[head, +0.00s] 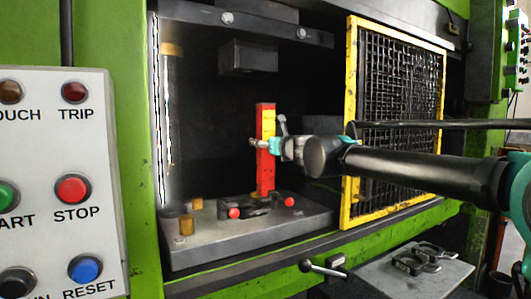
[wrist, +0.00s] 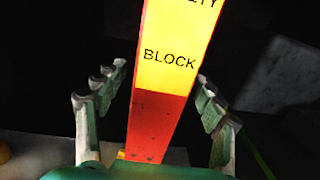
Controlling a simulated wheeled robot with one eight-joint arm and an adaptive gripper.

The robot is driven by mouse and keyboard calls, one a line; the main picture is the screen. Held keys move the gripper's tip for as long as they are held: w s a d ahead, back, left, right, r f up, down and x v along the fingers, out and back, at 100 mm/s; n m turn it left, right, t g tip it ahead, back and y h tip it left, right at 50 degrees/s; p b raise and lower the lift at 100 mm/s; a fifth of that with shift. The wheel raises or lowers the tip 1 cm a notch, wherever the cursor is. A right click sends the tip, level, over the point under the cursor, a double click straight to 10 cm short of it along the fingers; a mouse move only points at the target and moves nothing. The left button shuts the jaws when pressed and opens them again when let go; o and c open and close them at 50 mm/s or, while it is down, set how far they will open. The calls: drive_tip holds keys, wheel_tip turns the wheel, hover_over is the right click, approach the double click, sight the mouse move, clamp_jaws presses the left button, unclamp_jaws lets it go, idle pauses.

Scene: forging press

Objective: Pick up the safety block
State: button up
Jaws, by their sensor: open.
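The safety block (head: 265,178) is an upright red post with a yellow labelled face, standing on the press's lower bed in the head view. In the wrist view the block (wrist: 172,55) fills the middle, yellow above and red below, with "BLOCK" printed on it. My gripper (head: 268,146) is at about mid-height of the block in the head view. In the wrist view my gripper (wrist: 160,82) is open, with one finger on each side of the block and dark gaps between. The block's foot is partly hidden in the wrist view.
The grey bed (head: 215,243) carries dark clamps with red tips (head: 234,213) and brass-coloured posts (head: 186,224). The upper die (head: 248,56) hangs above. A yellow-framed mesh guard (head: 400,115) stands right, close to my arm. A button panel (head: 55,180) is at left.

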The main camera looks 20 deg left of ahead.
clamp_jaws()
idle(0.6)
